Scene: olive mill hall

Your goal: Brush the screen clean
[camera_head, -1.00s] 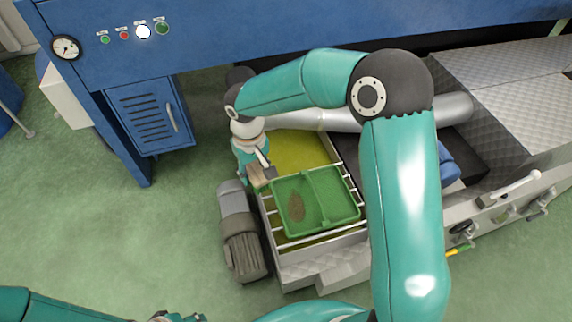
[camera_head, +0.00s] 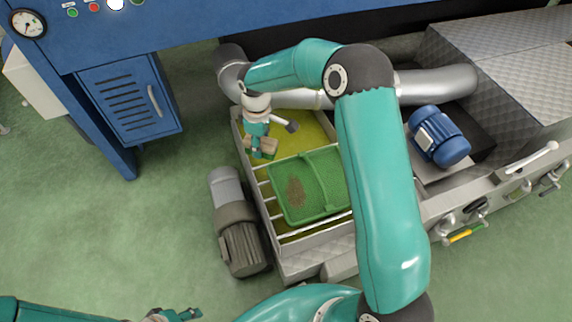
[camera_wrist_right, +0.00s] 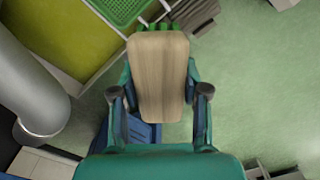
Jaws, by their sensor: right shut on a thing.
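The screen (camera_head: 318,180) is a green mesh tray with a raised rim and a crossbar. It rests on white bars over a tank of yellow-green liquid. A brown patch of debris (camera_head: 296,191) lies on its left part. My right gripper (camera_head: 258,138) is shut on a brush (camera_head: 262,150) with a pale wooden block, beside the screen's far left corner. In the right wrist view the block (camera_wrist_right: 158,75) sits between the fingers, with green bristles (camera_wrist_right: 160,27) at its far end. Contact between bristles and screen cannot be told. My left gripper (camera_head: 180,314) is at the bottom edge; its jaws are unclear.
A grey motor (camera_head: 240,235) stands left of the tank (camera_head: 300,262). A silver pipe (camera_head: 435,84) crosses behind the screen. A blue motor (camera_head: 438,137) and levers (camera_head: 475,212) are to the right. A blue cabinet (camera_head: 130,103) stands back left.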

